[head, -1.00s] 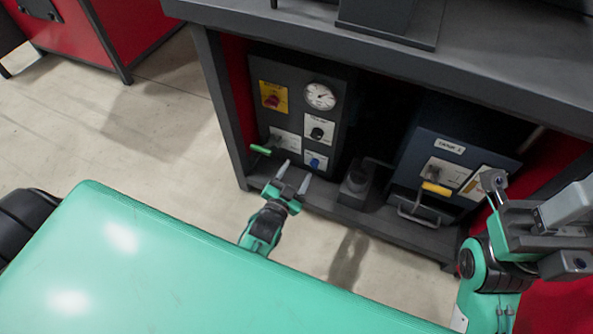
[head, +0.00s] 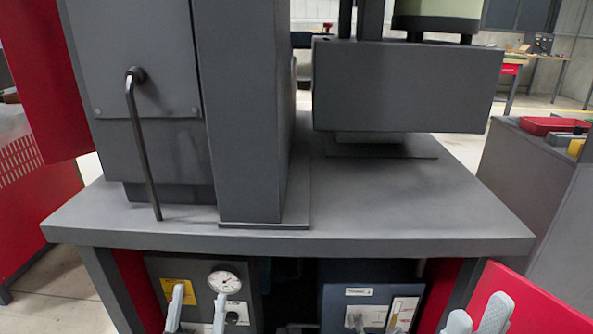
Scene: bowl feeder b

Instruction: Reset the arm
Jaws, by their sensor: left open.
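My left gripper (head: 198,309) shows only its two grey fingertips at the bottom edge of the head view. They are apart with nothing seen between them, in front of the dark grey panel with the gauge. My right gripper (head: 477,316) shows two grey fingers at the bottom right, also apart with nothing seen between them. The rest of both arms is below the picture.
A grey workbench (head: 400,215) carries a tall cabinet (head: 150,150) with a bent handle and a machine block (head: 405,85). Below are a gauge panel (head: 250,285) and a blue box (head: 335,300). A red bin (head: 550,125) stands at right.

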